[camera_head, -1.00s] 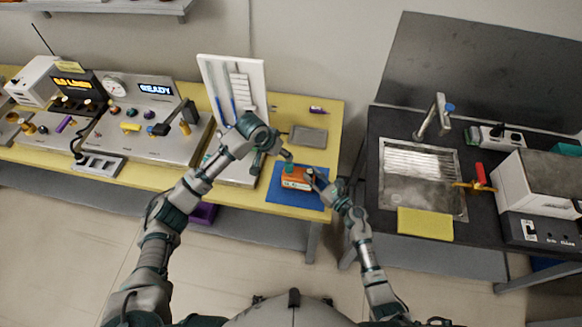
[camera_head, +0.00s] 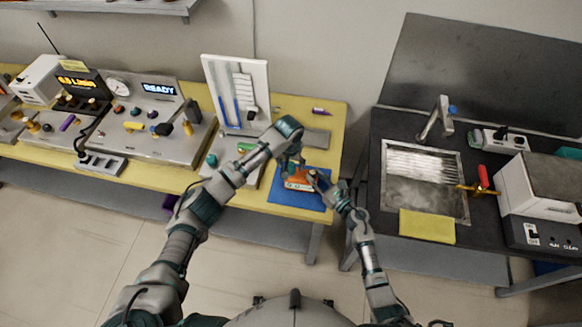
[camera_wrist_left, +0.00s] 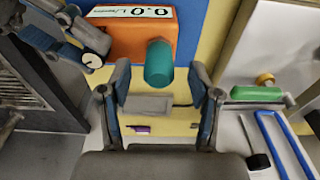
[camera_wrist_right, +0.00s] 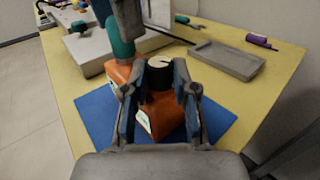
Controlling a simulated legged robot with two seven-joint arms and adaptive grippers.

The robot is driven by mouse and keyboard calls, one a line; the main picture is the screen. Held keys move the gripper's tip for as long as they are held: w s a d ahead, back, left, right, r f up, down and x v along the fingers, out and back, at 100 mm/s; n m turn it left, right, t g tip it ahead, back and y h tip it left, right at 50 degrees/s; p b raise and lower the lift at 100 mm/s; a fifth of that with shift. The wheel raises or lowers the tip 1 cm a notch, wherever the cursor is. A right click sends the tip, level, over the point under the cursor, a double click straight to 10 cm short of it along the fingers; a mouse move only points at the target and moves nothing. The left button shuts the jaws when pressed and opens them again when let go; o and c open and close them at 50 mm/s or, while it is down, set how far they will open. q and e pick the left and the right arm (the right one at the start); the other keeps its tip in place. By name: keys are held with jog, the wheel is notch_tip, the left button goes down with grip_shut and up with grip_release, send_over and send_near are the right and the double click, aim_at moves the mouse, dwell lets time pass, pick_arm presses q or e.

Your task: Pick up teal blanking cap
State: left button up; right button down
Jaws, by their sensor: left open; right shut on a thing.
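The teal blanking cap (camera_wrist_left: 159,63) is a short cylinder at one end of the orange meter (camera_wrist_left: 140,38). It also shows in the right wrist view (camera_wrist_right: 119,40), upright on the meter. My left gripper (camera_wrist_left: 160,82) is open, its fingertips on either side of the cap's end; contact cannot be told. In the head view my left gripper (camera_head: 296,163) is over the meter and hides most of the cap. My right gripper (camera_wrist_right: 160,92) is shut on the black knob (camera_wrist_right: 158,75) at the meter's other end.
The meter lies on a blue mat (camera_head: 294,201) on the yellow table (camera_head: 336,130). A grey tray (camera_head: 312,138) and a purple item (camera_head: 320,111) lie behind. A white rack board (camera_head: 237,70) and the control panels (camera_head: 150,110) stand left. A sink (camera_head: 424,180) is right.

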aim_at(291, 164)
pick_arm(q)
jog(key=shift+w+f, duration=0.2)
jog(key=shift+f, duration=1)
jog(key=c, duration=1.1)
jog(key=shift+c, duration=0.2)
notch_tip(291, 164, up, 10)
jog(key=shift+r, duration=0.1)
